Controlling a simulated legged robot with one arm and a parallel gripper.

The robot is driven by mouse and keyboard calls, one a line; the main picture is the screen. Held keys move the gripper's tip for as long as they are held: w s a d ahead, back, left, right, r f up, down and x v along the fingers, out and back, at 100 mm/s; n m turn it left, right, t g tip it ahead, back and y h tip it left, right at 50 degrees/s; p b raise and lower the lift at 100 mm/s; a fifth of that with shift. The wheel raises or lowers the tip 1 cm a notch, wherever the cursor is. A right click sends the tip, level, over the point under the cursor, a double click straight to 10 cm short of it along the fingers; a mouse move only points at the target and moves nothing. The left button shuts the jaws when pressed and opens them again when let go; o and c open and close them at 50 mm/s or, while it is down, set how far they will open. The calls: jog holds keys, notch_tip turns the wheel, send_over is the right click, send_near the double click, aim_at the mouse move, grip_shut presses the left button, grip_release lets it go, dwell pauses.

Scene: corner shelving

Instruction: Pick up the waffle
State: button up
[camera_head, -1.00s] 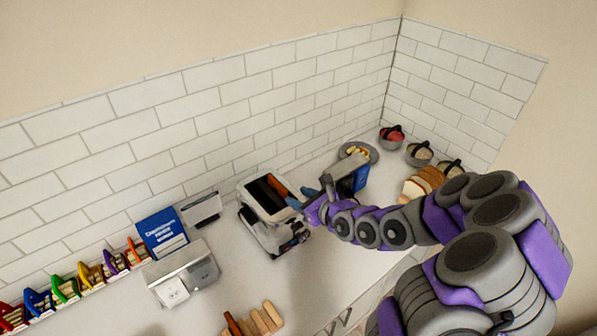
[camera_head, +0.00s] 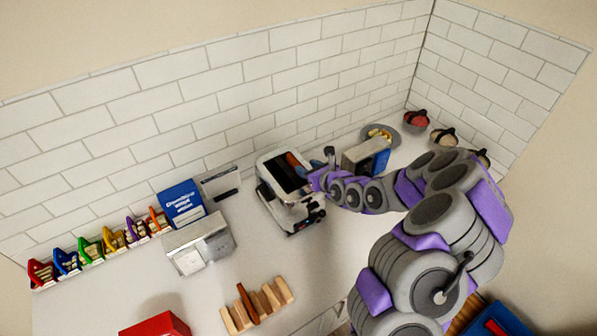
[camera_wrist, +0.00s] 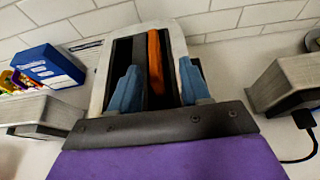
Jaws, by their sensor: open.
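An orange-brown slab, which looks like the waffle seen edge-on (camera_wrist: 155,62), stands upright in a dark slot of a white and black toaster (camera_wrist: 97,85). In the head view the toaster (camera_head: 265,181) stands on the counter, and the waffle (camera_head: 292,160) shows as a small brown strip in its top. My gripper (camera_wrist: 160,75) is open, with its blue fingers on either side of the waffle in the wrist view. The fingers look apart from it; their depth is hard to judge. In the head view my gripper (camera_head: 322,165) is just right of the toaster's top.
A grey and blue box-shaped appliance (camera_head: 365,158) stands close right of the toaster. A silver appliance (camera_head: 197,245) and a blue box (camera_head: 181,203) are to the left. A wooden rack (camera_head: 257,305) and a red object (camera_head: 156,327) are in front. Bare counter lies between them.

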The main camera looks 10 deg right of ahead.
aim_at(295, 161)
jog(key=shift+w+a+f, duration=0.25)
jog(key=shift+w+a, duration=0.5)
jog(key=shift+a, duration=0.1)
jog(key=x, duration=0.4)
jog(key=shift+a, duration=0.1)
jog(key=shift+w+f, duration=0.2)
jog(key=shift+w, duration=0.2)
jog(key=shift+d, duration=0.25)
jog(key=shift+a, duration=0.45)
jog(key=c, duration=0.6)
jog(key=shift+d, duration=0.1)
grip_shut()
jog(key=shift+d, duration=0.2)
